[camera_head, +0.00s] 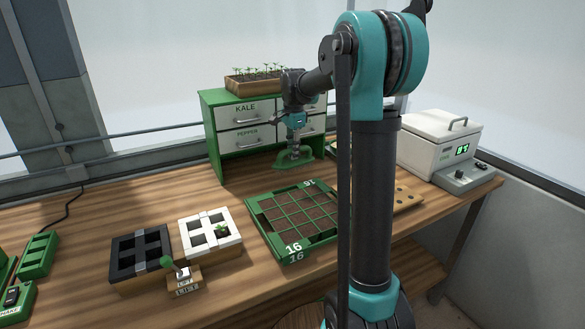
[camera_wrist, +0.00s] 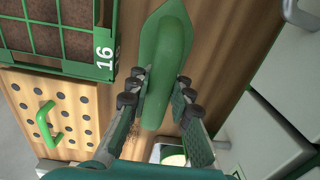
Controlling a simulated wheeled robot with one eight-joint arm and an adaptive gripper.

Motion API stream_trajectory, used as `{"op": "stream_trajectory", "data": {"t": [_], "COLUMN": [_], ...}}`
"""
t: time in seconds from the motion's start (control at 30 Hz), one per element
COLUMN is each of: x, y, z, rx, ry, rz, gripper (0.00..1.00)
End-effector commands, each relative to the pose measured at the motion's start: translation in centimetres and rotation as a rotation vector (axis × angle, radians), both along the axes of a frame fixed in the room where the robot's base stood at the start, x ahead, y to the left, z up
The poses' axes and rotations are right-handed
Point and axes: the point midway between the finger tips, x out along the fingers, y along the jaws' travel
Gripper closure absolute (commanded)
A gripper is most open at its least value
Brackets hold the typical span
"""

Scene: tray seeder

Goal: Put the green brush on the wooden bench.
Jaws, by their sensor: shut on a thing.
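The green brush (camera_wrist: 166,45) is a long green piece with a pointed end, seen between my fingers in the wrist view. My gripper (camera_wrist: 160,92) is shut on it, one finger on each side. In the head view, my gripper (camera_head: 293,150) points down in front of the drawer cabinet, and the brush (camera_head: 291,163) shows under it, low over the wooden bench (camera_head: 180,205). I cannot tell whether the brush touches the bench. My fingers hide part of it.
The green drawer cabinet (camera_head: 215,160) stands close behind my gripper. A green grid tray (camera_head: 262,222) marked 16 lies in front. Black (camera_head: 124,268) and white (camera_head: 226,247) cell trays are at left. A white lidded box (camera_head: 430,150) with a display is at right. Bare bench lies left of the cabinet.

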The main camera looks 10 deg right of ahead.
Motion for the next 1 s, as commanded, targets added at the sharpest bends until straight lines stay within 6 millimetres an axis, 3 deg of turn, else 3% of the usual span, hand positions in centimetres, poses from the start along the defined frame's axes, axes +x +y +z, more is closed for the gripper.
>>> {"op": "stream_trajectory", "data": {"t": [0.53, 0.93, 0.97, 1.0], "x": [0.0, 0.0, 0.0, 0.0], "y": [0.0, 0.0, 0.0, 0.0], "z": [-5.6, -6.3, -6.3, -6.2], "rx": [0.000, 0.000, 0.000, 0.000], "ry": [0.000, 0.000, 0.000, 0.000], "rz": [0.000, 0.000, 0.000, 0.000], "gripper": [1.00, 1.00, 0.78, 0.73]}}
